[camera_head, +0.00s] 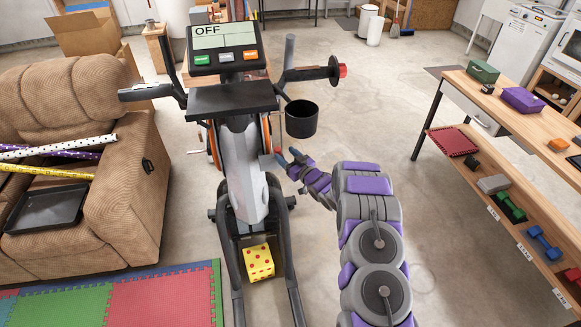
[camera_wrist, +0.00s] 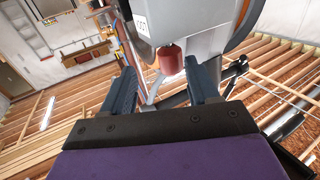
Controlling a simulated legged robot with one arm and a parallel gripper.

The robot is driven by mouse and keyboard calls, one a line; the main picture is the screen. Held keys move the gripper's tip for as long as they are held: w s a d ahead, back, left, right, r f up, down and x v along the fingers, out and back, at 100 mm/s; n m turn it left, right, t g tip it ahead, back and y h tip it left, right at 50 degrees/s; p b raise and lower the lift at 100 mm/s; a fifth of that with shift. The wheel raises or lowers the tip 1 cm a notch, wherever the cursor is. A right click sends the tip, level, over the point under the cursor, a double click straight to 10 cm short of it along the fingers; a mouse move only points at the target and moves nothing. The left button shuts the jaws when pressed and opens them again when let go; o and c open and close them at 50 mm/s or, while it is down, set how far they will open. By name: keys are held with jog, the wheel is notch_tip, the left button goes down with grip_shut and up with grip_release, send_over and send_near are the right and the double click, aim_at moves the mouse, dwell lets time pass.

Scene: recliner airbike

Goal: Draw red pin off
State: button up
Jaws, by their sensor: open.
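The exercise bike (camera_head: 243,170) stands in the middle of the head view, its display reading OFF. The red pin (camera_wrist: 171,58) sticks out of the bike's grey body (camera_wrist: 190,20) in the wrist view. It shows as a short red cylinder ahead of and between my fingertips. My gripper (camera_wrist: 163,76) is open, with one dark finger on each side of the pin's line; I cannot tell whether either finger touches it. In the head view my gripper (camera_head: 289,158) is close to the right side of the bike's column. The pin is small and hard to make out there.
A black cup holder (camera_head: 301,118) hangs just above my gripper. A yellow die (camera_head: 258,262) sits low in the bike's frame. A brown recliner (camera_head: 95,165) stands left, a wooden workbench (camera_head: 520,125) right. Floor between bike and workbench is clear beyond my arm.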

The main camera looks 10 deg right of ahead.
aim_at(280, 152)
jog(key=shift+x, duration=1.1)
jog(key=a, duration=0.1)
jog(key=w+a, duration=0.1)
jog(key=a, duration=0.1)
jog(key=shift+w+a+b, duration=0.15)
jog(key=shift+a+b, duration=0.15)
jog(key=shift+d, duration=1.1)
jog(key=shift+c, duration=0.5)
jog(key=shift+d, duration=0.2)
jog(key=shift+c, duration=1.4)
jog(key=shift+a, duration=0.9)
jog(key=c, duration=0.5)
jog(key=shift+c, duration=0.6)
jog(key=shift+d, duration=0.45)
jog(key=shift+c, duration=0.2)
jog(key=shift+r, duration=0.15)
